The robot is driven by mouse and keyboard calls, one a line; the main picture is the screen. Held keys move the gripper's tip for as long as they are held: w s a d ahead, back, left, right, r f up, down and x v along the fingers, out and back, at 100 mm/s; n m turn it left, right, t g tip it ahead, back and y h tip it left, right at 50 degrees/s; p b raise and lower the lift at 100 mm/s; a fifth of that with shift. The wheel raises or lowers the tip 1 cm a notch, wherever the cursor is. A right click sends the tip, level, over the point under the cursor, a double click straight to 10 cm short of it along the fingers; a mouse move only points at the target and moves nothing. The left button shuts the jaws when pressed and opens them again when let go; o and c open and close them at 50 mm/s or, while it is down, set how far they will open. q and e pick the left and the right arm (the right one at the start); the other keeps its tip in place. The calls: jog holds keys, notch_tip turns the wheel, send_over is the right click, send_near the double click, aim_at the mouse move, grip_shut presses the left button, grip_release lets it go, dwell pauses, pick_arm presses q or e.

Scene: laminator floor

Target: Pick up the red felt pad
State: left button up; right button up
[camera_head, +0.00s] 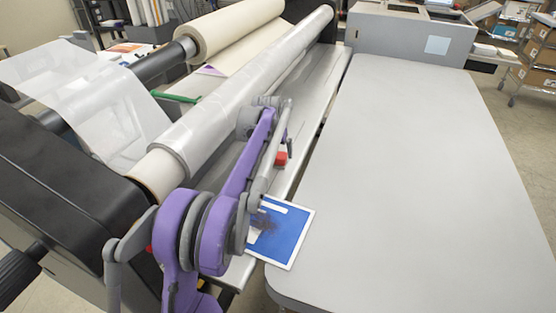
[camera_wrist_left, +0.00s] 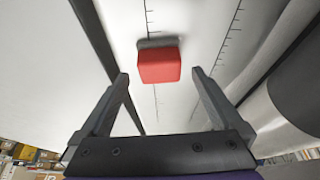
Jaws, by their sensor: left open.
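The red felt pad (camera_head: 281,158) is a small red block on the pale laminator bed beside the long roller. In the left wrist view the red felt pad (camera_wrist_left: 160,66) shows a dark grey strip along its far side. My left gripper (camera_wrist_left: 159,76) is open and empty. In that view the pad appears between and slightly beyond its two fingertips; I cannot tell the exact gap. In the head view my left gripper (camera_head: 286,149) is over the bed at the pad, partly hidden by its own wrist. My right gripper is not in view.
A blue sheet with a white border (camera_head: 285,232) lies partly under my left arm at the bed's near end. The long film roller (camera_head: 225,105) runs along the bed's left. A large grey table (camera_head: 420,180) on the right is clear.

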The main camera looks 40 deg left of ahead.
aim_at(278, 155)
pick_arm(q)
jog(key=x, duration=0.4)
jog(key=shift+f, duration=0.2)
jog(key=shift+r, duration=0.1)
jog(key=c, duration=1.3)
jog(key=shift+o, duration=0.2)
notch_tip(278, 155, up, 10)
jog(key=shift+p, duration=0.35)
jog(key=o, duration=0.9)
jog(key=shift+c, duration=0.2)
jog(key=c, duration=0.7)
